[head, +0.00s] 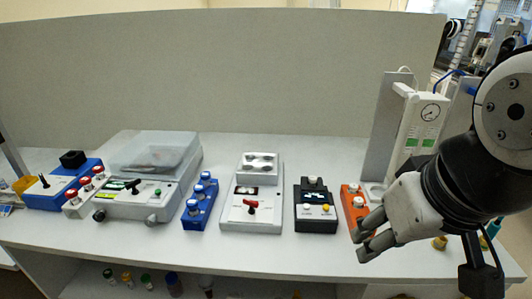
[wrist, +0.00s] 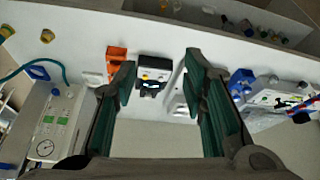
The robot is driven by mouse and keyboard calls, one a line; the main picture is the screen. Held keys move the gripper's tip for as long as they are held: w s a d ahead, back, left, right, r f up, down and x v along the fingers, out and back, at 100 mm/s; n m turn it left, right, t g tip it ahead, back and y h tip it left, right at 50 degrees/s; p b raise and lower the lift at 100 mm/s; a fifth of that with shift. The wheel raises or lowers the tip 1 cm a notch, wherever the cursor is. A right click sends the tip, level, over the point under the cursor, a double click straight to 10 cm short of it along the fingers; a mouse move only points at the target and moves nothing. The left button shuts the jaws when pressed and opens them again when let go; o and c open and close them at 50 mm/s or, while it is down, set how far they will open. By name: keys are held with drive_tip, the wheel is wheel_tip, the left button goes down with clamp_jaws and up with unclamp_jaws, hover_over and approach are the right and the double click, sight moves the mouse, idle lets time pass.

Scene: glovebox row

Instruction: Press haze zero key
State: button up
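No key can be read as "haze zero"; the labels are too small. A black instrument (head: 315,222) with a white knob on top and a white and a yellow button on its front stands right of the bench's middle. It also shows between my fingers in the wrist view (wrist: 152,63). A white instrument (head: 236,215) with a red lever stands left of it. A larger grey instrument (head: 166,205) with a clear lid, a black lever and a green button stands further left. My gripper (head: 364,240) is open and empty, in front of the orange block, apart from the keys.
An orange block (head: 351,194) with white knobs is close to my gripper. A white gauge unit (head: 419,130) stands at the right. Blue button blocks (head: 198,216) stand between instruments. A grey panel (head: 220,70) closes the back. The bench's front strip is mostly clear.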

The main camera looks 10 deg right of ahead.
clamp_jaws()
idle(1.1)
